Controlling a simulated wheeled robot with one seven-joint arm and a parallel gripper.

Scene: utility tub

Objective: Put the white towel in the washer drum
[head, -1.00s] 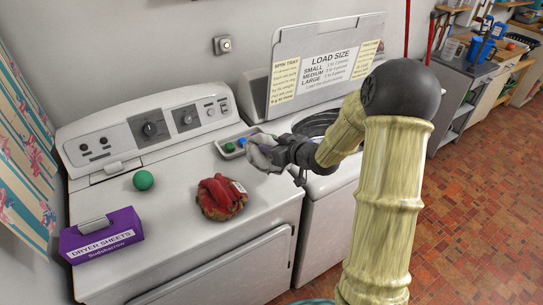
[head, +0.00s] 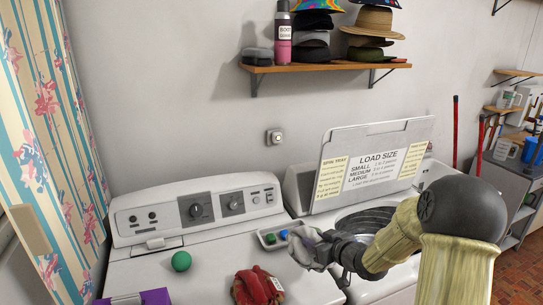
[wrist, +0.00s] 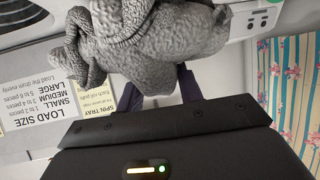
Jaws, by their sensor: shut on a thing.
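My gripper (head: 326,250) is shut on a crumpled greyish cloth (head: 304,249), which hangs from the fingers. The cloth fills the top middle of the wrist view (wrist: 155,35) and looks grey there; I cannot tell if it is the white towel. The washer (head: 407,272) stands on the right with its lid (head: 335,150) raised. Its round drum opening (head: 368,219) shows dark inside, partly hidden by my arm. The gripper and cloth are left of the opening, near the gap between the two machines.
A small tray (head: 266,241) with a green and a blue item sits behind the cloth on the dryer (head: 205,270). A green ball (head: 181,261), a red cloth item (head: 258,287) and a purple box (head: 150,297) are also on the dryer. A hat shelf (head: 330,66) hangs above.

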